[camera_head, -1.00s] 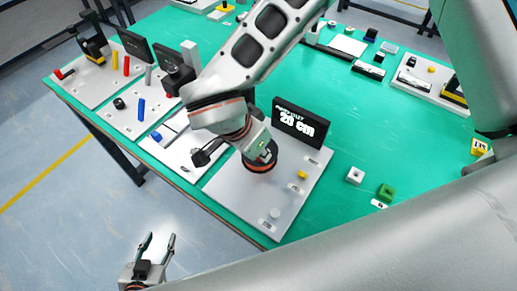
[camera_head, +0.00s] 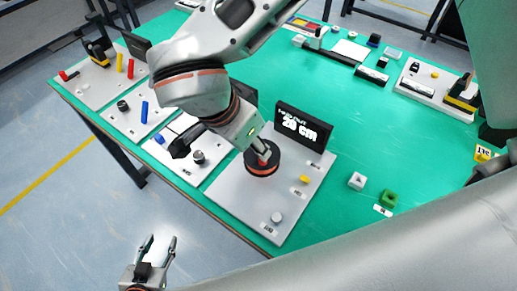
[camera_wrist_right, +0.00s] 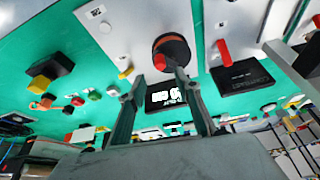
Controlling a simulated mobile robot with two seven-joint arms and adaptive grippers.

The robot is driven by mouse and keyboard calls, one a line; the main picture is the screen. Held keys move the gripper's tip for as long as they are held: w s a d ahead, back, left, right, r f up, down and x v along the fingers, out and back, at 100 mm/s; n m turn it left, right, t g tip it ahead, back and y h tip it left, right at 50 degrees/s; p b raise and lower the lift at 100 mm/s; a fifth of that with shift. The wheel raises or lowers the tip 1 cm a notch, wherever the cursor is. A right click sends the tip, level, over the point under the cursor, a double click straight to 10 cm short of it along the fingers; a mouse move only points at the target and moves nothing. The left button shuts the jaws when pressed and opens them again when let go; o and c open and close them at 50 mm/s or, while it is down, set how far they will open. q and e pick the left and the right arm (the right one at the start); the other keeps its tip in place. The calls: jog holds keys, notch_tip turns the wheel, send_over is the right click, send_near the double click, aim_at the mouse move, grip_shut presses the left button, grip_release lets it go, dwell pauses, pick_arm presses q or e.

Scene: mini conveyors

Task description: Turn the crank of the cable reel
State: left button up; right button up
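The cable reel (camera_head: 262,163), a dark drum with an orange rim, stands on a light grey board (camera_head: 240,205) in front of a black display (camera_head: 302,127) that seems to read 20 cm. In the right wrist view the reel (camera_wrist_right: 173,49) has a red crank handle (camera_wrist_right: 159,62). My right gripper (camera_head: 261,148) is at the reel; its fingers are partly hidden in the head view. In the right wrist view its fingertips (camera_wrist_right: 158,76) are apart, with the handle just beyond the gap; contact is unclear. My left gripper (camera_head: 158,246) is open and empty, off the table's front edge.
The board also carries a yellow button (camera_head: 304,180) and a grey knob (camera_head: 277,218). More stations with displays stand at the left.

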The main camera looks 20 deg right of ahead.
jog(key=shift+v, duration=2.1)
